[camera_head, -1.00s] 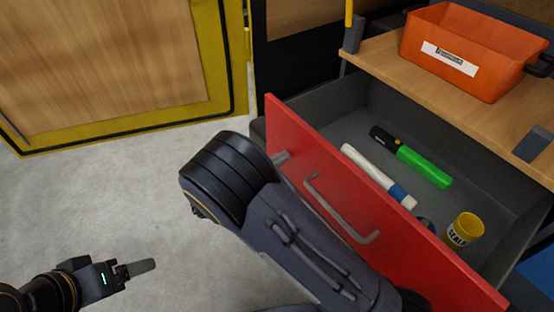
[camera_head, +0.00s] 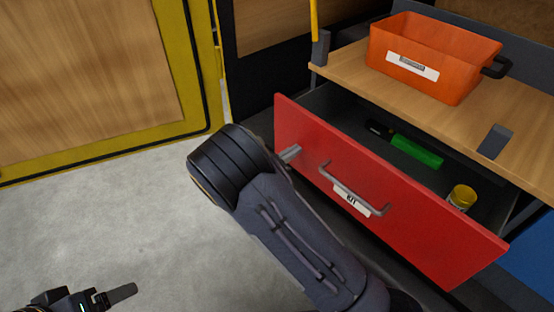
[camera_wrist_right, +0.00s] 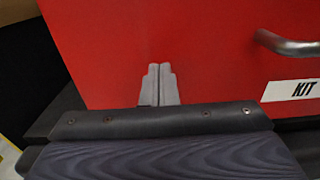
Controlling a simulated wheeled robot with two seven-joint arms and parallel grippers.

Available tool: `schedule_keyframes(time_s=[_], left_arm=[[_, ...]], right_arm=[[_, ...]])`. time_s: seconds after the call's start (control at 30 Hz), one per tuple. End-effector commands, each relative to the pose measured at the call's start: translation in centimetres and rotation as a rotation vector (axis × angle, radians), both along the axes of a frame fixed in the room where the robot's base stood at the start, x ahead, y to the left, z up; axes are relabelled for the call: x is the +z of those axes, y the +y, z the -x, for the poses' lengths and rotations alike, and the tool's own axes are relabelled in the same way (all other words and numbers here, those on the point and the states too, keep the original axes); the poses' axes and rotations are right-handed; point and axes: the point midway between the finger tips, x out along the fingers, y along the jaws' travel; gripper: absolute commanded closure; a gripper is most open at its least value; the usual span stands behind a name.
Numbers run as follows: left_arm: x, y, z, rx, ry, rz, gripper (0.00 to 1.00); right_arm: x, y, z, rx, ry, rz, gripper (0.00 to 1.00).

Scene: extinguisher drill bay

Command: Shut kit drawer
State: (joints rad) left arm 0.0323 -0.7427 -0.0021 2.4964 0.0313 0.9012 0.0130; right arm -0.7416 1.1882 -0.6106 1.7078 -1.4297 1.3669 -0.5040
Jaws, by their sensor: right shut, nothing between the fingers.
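The red kit drawer (camera_head: 400,215) stands partly open under the wooden top, with a grey bar handle (camera_head: 352,190) and a KIT label (camera_head: 350,202) on its front. The drawer front also fills the right wrist view (camera_wrist_right: 200,40). My right gripper (camera_head: 290,154) is shut and empty, its fingertips at the left part of the drawer front, left of the handle. In the right wrist view its fingers (camera_wrist_right: 160,84) are together against or very close to the red face. My left gripper (camera_head: 121,293) is low at the left, away from the drawer; its jaw state is unclear.
Inside the drawer are a green-and-black item (camera_head: 415,150) and a yellow jar (camera_head: 461,197). An orange bin (camera_head: 430,60) sits on the wooden top (camera_head: 350,68). A yellow-framed wooden panel (camera_head: 80,80) stands left. The grey floor (camera_head: 130,220) between is clear.

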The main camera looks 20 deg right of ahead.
Motion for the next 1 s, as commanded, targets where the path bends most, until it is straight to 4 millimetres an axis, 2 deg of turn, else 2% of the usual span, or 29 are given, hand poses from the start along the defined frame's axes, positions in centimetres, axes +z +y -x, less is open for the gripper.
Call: schedule_keyframes(time_s=[0.1, 0.6, 0.8, 1.0], left_arm=[[0.2, 0.0, 0.0, 0.0, 0.0, 0.0, 0.24], [0.1, 0.0, 0.0, 0.0, 0.0, 0.0, 0.24], [0.0, 0.0, 0.0, 0.0, 0.0, 0.0, 0.24], [-0.1, 0.0, 0.0, 0.0, 0.0, 0.0, 0.24]], right_arm=[[0.1, -2.3, -0.8, -0.005, -0.001, 0.001, 1.0], [0.0, -10.8, -4.4, -0.004, -0.002, 0.001, 1.0], [0.0, -13.4, -5.5, -0.002, -0.001, 0.001, 1.0], [0.0, -14.9, -6.1, -0.001, -0.001, 0.001, 1.0]])
